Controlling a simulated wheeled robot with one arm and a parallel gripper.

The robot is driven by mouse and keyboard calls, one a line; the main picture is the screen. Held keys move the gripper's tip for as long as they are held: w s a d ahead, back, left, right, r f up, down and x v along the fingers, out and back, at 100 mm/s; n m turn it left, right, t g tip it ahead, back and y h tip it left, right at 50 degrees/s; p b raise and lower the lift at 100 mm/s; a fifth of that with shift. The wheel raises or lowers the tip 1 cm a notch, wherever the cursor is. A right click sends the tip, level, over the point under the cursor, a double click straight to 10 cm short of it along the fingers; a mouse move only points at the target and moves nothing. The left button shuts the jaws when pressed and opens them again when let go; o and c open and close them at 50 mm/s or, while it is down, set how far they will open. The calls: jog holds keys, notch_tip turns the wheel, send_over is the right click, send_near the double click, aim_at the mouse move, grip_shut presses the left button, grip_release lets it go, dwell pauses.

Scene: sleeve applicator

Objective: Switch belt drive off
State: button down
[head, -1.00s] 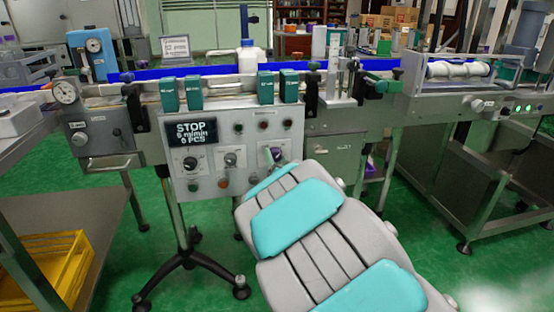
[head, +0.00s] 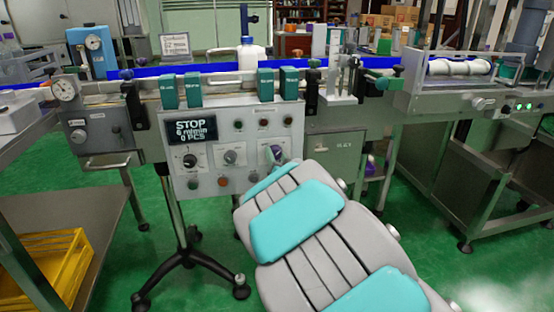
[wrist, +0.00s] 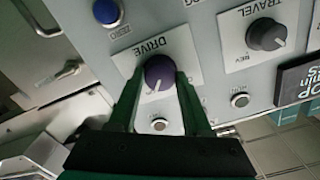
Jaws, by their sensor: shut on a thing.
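The control panel (head: 222,185) faces me on the conveyor, and its display (head: 191,131) reads STOP, 6 m/min, 0 PCS. In the wrist view the purple drive knob (wrist: 159,72) sits on a plate labelled DRIVE, with a white pointer line. My gripper (wrist: 160,84) is shut on this knob, one green finger at each side. In the head view my grey and turquoise arm reaches to the panel's right side, where the knob (head: 273,153) partly shows and my gripper is largely hidden behind the arm.
A black TRAVEL knob (wrist: 267,34) and a blue ZERO button (wrist: 107,12) are beside the drive knob. A yellow crate (head: 48,270) is at lower left.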

jog(key=n+b, duration=0.4)
jog(key=shift+f+n, duration=0.2)
jog(key=shift+n, duration=0.2)
jog(key=n+b, duration=0.3)
jog(key=shift+r+n, duration=0.1)
jog(key=shift+n, duration=0.3)
jog(key=n+b, duration=0.1)
jog(key=n, duration=0.2)
jog(key=shift+n+b, duration=0.3)
jog(key=shift+b, duration=0.1)
jog(key=shift+a+n+b, duration=0.15)
jog(key=shift+n+b, duration=0.75)
jog(key=shift+n, duration=1.5)
jog(key=shift+r, duration=0.1)
jog(key=shift+c, duration=1.7)
grip_release()
jog(key=shift+s, duration=0.15)
